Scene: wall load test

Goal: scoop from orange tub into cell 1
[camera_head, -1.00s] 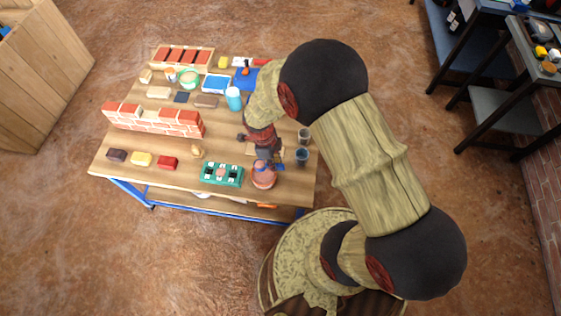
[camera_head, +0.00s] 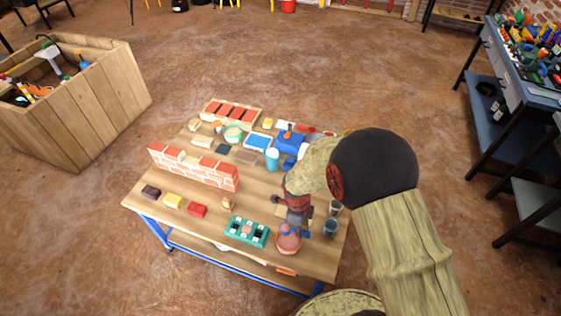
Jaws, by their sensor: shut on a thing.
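The orange tub (camera_head: 289,243) stands near the front right of the workbench. My gripper (camera_head: 291,222) points down right above the tub. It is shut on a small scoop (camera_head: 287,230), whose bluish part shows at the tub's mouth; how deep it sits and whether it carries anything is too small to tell. The green tray with cells (camera_head: 262,239) lies just left of the tub. It has dark openings and pale markings; I cannot read which is cell 1.
Two dark cups (camera_head: 331,227) stand right of my gripper. A small brick wall (camera_head: 194,168) stands at the left, with several coloured blocks (camera_head: 173,201) in front. A light-blue cylinder (camera_head: 272,159) and a brick tray (camera_head: 232,111) are farther back.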

